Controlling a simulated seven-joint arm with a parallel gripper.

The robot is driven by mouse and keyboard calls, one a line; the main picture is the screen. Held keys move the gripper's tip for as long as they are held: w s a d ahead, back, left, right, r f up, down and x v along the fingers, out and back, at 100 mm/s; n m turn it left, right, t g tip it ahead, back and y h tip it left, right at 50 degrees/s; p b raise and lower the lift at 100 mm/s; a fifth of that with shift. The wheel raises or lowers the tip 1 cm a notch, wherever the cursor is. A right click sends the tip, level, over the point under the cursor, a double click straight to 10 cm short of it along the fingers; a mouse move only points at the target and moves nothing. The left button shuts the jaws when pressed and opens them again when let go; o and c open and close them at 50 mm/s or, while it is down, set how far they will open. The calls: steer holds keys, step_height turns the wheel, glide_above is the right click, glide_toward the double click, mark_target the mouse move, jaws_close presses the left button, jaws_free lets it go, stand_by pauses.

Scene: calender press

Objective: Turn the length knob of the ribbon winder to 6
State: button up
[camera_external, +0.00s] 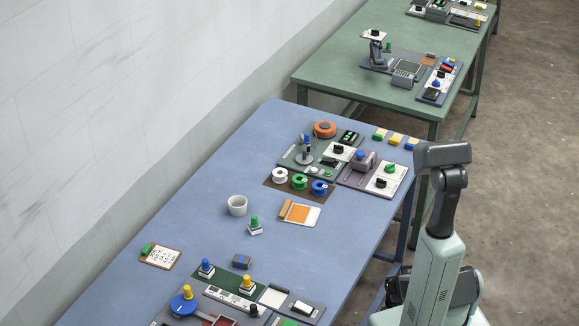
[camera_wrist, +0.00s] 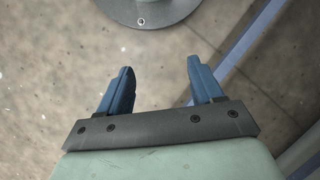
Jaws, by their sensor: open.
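The station with an orange reel (camera_external: 325,129) on a green-grey panel at the far end of the blue table looks like the ribbon winder. A black knob (camera_external: 338,149) sits on a white plate of this panel. A green knob (camera_external: 390,168) and another black knob sit on a white plate of the grey panel beside it. I cannot tell which is the length knob; dial numbers are too small to read. My gripper (camera_wrist: 161,78) is open and empty in the wrist view, above the floor, away from the panels. Its fingers cannot be made out in the external view.
White, green and blue spools (camera_external: 300,181) lie in front of the panel. A white cup (camera_external: 237,205), a green-topped stamp (camera_external: 254,225) and an orange-and-white card (camera_external: 299,212) stand nearer. Another panel with several knobs fills the near end. A green table (camera_external: 335,75) stands behind.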

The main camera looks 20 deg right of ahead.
steer(key=w+d+r+t, duration=0.2)
steer(key=w+d+t, duration=0.15)
steer(key=w, duration=0.65)
steer(key=w+d+r+t, duration=0.25)
steer(key=w+d, duration=0.25)
steer(key=w, duration=0.5)
steer(key=w+d+r+t+h, duration=0.1)
steer(key=w+d+r+t, duration=0.2)
steer(key=w+d+r, duration=0.8)
steer(key=w+d+r+n+t+h, duration=0.15)
steer(key=w+d+r, duration=0.35)
steer(key=d+r, duration=0.5)
steer(key=w+d+r+t+h, duration=0.25)
steer(key=w+d+r, duration=0.25)
steer(key=d+r, duration=0.5)
steer(key=w+d+r+n+t+h, duration=0.1)
steer(key=w+d+r+t, duration=0.3)
steer(key=d+r, duration=0.6)
step_height(320, 180, up, 16)
steer(key=f+n+g+y, duration=0.1)
steer(key=n+g+y, duration=0.5)
steer(key=g+y, duration=0.25)
glide_above(340, 146)
steer(key=s+d, duration=0.3)
steer(key=d, duration=0.1)
steer(key=shift+g, duration=0.45)
steer(key=x, duration=1.2)
steer(key=shift+a+f, duration=0.25)
steer(key=shift+f, duration=0.15)
